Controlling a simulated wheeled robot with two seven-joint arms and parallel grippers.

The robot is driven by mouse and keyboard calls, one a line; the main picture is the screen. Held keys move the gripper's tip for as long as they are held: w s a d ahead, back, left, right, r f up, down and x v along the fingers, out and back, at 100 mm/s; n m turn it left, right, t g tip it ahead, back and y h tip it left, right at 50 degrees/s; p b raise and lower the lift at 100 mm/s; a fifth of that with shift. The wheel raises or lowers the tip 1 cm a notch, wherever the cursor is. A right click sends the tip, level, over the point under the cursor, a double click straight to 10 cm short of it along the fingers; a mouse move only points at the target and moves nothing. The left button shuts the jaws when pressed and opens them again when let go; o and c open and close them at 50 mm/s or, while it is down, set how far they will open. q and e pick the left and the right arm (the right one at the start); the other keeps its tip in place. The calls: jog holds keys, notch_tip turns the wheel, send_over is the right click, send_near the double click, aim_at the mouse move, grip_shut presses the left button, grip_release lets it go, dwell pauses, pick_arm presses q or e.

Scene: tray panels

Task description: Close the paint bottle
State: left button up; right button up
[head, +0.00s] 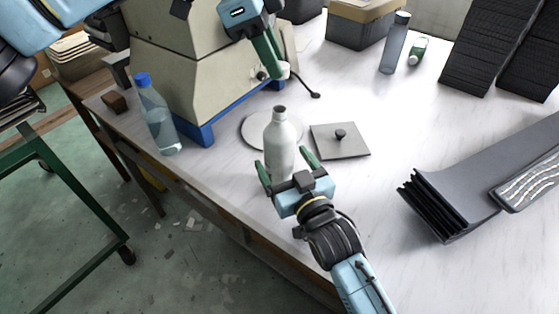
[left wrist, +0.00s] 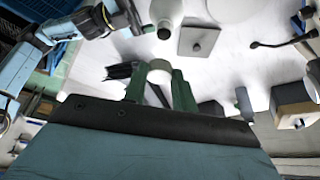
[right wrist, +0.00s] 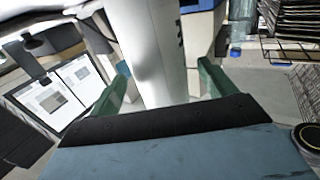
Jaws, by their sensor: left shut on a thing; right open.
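The paint bottle (head: 281,145) is white and stands upright on the table, with its dark neck opening uncovered. It also shows in the left wrist view (left wrist: 167,14) and fills the middle of the right wrist view (right wrist: 150,50). My right gripper (head: 287,165) is open, with one green finger on each side of the bottle's lower body. I cannot tell whether the fingers touch it. My left gripper (head: 276,68) is above and behind the bottle, shut on a small white cap (head: 284,70). The cap also shows between its fingers in the left wrist view (left wrist: 160,66).
A round grey plate (head: 255,130) lies behind the bottle, and a square lid with a knob (head: 352,146) lies to its right. A clear bottle with a blue cap (head: 157,118) stands at left. A beige machine (head: 180,70) stands behind.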

jog(key=shift+x, duration=2.35)
jog(key=c, duration=1.4)
pick_arm(q)
send_over(285, 117)
jog(key=a, duration=0.2)
jog(key=shift+w+a+f, duration=0.1)
jog(key=shift+w+f, duration=0.15)
jog(key=shift+f, duration=1)
jog(key=shift+w+a+f, duration=0.1)
jog(key=shift+w+f, duration=0.1)
jog(key=shift+f, duration=1.05)
pick_arm(e)
jog(key=shift+c, duration=0.2)
pick_arm(q)
jog(key=shift+f, duration=0.9)
jog(key=shift+f, duration=0.55)
